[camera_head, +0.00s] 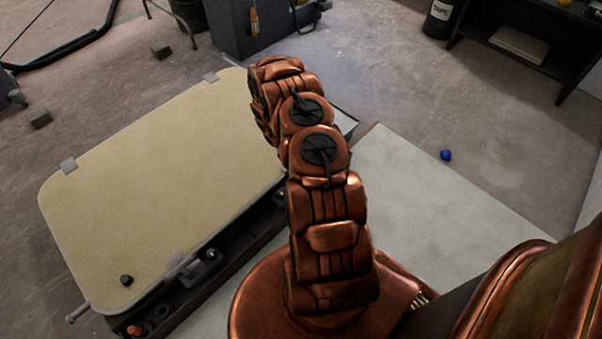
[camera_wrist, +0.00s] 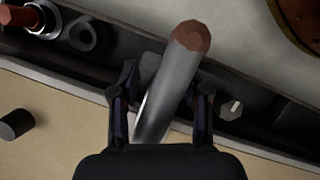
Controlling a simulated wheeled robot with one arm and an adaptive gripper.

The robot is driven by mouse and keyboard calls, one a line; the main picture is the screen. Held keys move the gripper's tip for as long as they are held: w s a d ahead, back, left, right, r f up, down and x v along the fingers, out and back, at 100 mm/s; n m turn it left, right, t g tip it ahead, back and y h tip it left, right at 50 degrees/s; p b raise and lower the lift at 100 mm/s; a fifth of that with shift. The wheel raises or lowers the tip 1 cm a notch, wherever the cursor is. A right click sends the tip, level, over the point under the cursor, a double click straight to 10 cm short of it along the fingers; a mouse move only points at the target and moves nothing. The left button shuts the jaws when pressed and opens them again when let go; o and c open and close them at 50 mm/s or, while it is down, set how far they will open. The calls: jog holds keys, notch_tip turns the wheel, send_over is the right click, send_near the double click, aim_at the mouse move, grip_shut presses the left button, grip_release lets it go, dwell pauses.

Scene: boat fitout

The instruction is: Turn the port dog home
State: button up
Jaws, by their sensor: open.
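In the wrist view, a grey metal dog handle (camera_wrist: 165,95) with a reddish-brown tip slants up between my fingers. My gripper (camera_wrist: 161,100) is open, one finger on each side of the handle, with gaps visible. I cannot tell how deep the handle sits between them. In the head view my gripper is hidden behind my copper arm. There, a silver dog-like bar (camera_head: 181,267) lies at the near edge of the cream hatch panel (camera_head: 160,180). I cannot tell which dog is the port one.
A black knob (camera_head: 126,280) stands on the panel; the wrist view also shows a black knob (camera_wrist: 15,123). A red-brown fitting (camera_wrist: 40,18), a dark ring (camera_wrist: 88,36) and a hex nut (camera_wrist: 232,108) sit along the dark ledge.

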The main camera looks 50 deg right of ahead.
jog(key=v, duration=1.2)
dwell(0.4)
jog(key=s+a+r+m+p, duration=0.15)
jog(key=a+r+p, duration=0.35)
jog(key=r, duration=0.9)
jog(key=s+a+r+t+p, duration=0.15)
jog(key=a+r+p, duration=0.35)
jog(key=r, duration=0.9)
jog(key=s+a+r+m+p, duration=0.15)
jog(key=a+r+p, duration=0.35)
jog(key=r, duration=0.8)
jog(key=s+a+r+p, duration=0.5)
jog(key=s+r, duration=0.2)
jog(key=r, duration=0.1)
jog(key=s+a+r+m+y+p, duration=0.1)
jog(key=s+a+r+p, duration=0.4)
jog(key=s+r, duration=0.3)
jog(key=s+a+r+p, duration=0.5)
jog(key=s+a+r, duration=0.1)
jog(key=r, duration=0.3)
jog(key=shift+s+r+t+y, duration=0.4)
jog(key=shift+s+t, duration=0.05)
jog(key=shift+s, duration=0.35)
jog(key=shift+a, duration=0.1)
